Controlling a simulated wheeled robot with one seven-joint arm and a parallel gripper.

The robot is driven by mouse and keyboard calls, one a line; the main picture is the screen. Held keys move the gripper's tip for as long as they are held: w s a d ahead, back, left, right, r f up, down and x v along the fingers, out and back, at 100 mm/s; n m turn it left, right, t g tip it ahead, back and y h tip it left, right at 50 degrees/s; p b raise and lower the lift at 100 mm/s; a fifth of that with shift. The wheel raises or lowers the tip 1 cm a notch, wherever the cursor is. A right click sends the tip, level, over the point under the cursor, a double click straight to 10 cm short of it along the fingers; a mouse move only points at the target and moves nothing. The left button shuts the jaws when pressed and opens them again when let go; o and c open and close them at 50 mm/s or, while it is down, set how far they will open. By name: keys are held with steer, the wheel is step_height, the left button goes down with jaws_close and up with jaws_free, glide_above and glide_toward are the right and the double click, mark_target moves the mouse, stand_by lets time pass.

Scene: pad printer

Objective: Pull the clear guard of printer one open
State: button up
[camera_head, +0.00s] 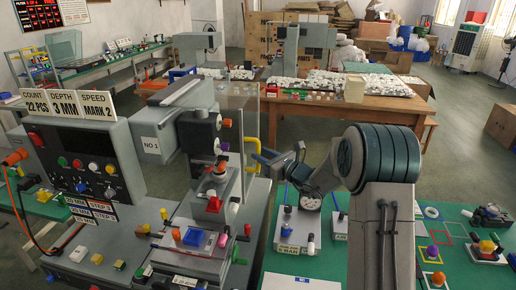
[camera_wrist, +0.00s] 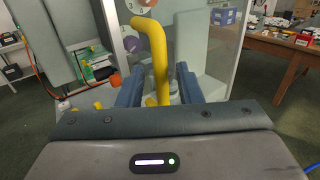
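Printer one (camera_head: 152,143), marked NO 1, stands at the left of the head view. Its clear guard (camera_head: 236,112) is a see-through upright panel in front of the print head, with a yellow handle (camera_head: 257,152) on its right side. The yellow handle (camera_wrist: 158,55) is large in the wrist view, curving down between my fingers. My gripper (camera_head: 262,158) is at the handle. In the wrist view my gripper (camera_wrist: 160,88) has its two blue fingers apart, one each side of the handle bar, with gaps showing. The lower handle is partly hidden by the gripper body.
A control box (camera_head: 85,160) with knobs stands left of the printer. A wooden table (camera_head: 400,108) with trays of parts stands behind. Green floor is free between them.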

steer(key=shift+x, duration=1.4)
jaws_close()
steer(key=shift+d, duration=0.1)
